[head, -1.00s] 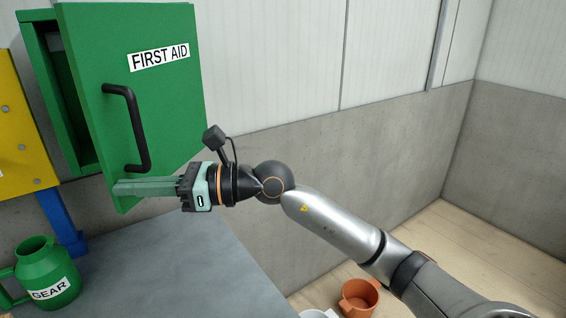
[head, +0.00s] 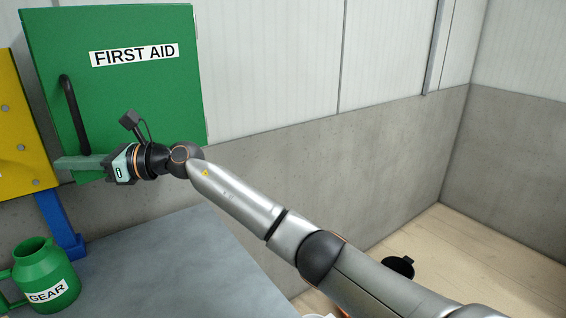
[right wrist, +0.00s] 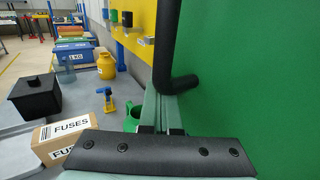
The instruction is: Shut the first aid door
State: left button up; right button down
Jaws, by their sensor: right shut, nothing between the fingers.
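The green first aid door (head: 145,100) hangs on the wall at the upper left of the head view, and no cabinet interior shows. I cannot tell whether it is fully flush. Its black handle (head: 75,115) is on the left side. My right gripper (head: 62,163) is shut and empty, its fingers at the lower end of the handle, close against the door's lower left. In the right wrist view the closed fingers (right wrist: 158,108) lie beside the handle's bend (right wrist: 175,84), with the door (right wrist: 265,70) filling the right. Contact is hard to judge. My left gripper is not in view.
A green GEAR jug (head: 45,275) stands on the grey table (head: 170,265) below. A yellow panel (head: 18,130) is left of the cabinet. The right wrist view shows a FUSES box (right wrist: 62,135) and a black box (right wrist: 35,97).

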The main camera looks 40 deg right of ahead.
jog(key=shift+w+a+m+t+h, duration=0.1)
jog(key=shift+w+m+t+h, duration=0.25)
jog(key=shift+w, duration=0.35)
jog(key=shift+w+a+m+t+h, duration=0.15)
jog(key=shift+w+m+t, duration=0.1)
jog(key=shift+w+t, duration=0.35)
jog(key=shift+w+d, duration=0.1)
